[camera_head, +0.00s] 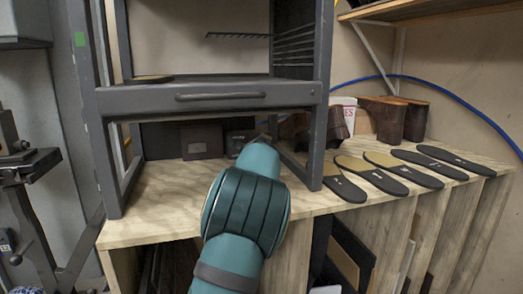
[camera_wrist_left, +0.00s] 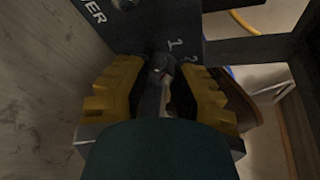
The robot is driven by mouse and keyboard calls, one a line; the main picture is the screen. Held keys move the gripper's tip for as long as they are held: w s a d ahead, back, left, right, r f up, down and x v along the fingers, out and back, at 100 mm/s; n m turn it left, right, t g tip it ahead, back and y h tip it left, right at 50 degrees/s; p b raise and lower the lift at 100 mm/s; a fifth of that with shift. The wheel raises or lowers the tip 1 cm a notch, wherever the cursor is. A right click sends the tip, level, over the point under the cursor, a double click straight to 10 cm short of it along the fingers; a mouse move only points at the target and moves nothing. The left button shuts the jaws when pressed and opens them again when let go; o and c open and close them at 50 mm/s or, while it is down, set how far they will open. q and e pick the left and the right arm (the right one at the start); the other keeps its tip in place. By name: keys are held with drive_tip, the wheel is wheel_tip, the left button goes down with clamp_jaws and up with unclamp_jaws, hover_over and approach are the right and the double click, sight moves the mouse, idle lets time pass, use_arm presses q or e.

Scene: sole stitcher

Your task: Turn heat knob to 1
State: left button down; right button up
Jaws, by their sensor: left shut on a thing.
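The heat knob (camera_wrist_left: 159,68) is a small dark knob on a dark control panel (camera_wrist_left: 165,24) in the left wrist view. White marks "1" and "2" show on the panel to its upper right. My left gripper (camera_wrist_left: 160,80) has its yellow-padded fingers on both sides of the knob and is shut on it. The picture is dark, so I cannot tell which mark the knob points to. In the head view my teal left arm reaches under the grey rack, and it hides the knob and most of the gripper. My right gripper is not in view.
The grey metal rack (camera_head: 220,100) stands around the reach on the wooden bench (camera_head: 160,215), with legs on both sides. A switch (camera_wrist_left: 124,4) sits beside lettering ending "WER".

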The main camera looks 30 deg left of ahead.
use_arm(q)
drive_tip(key=shift+r, duration=0.15)
drive_tip(key=c, duration=0.7)
unclamp_jaws()
drive_tip(key=shift+w, duration=0.1)
drive_tip(key=shift+s+d, duration=0.3)
drive_tip(key=shift+s, duration=0.1)
drive_tip(key=v, duration=0.6)
drive_tip(key=shift+s+d+r, duration=0.2)
drive_tip(key=shift+s, duration=0.05)
drive_tip(key=shift+s+d+r, duration=0.1)
drive_tip(key=shift+s, duration=0.15)
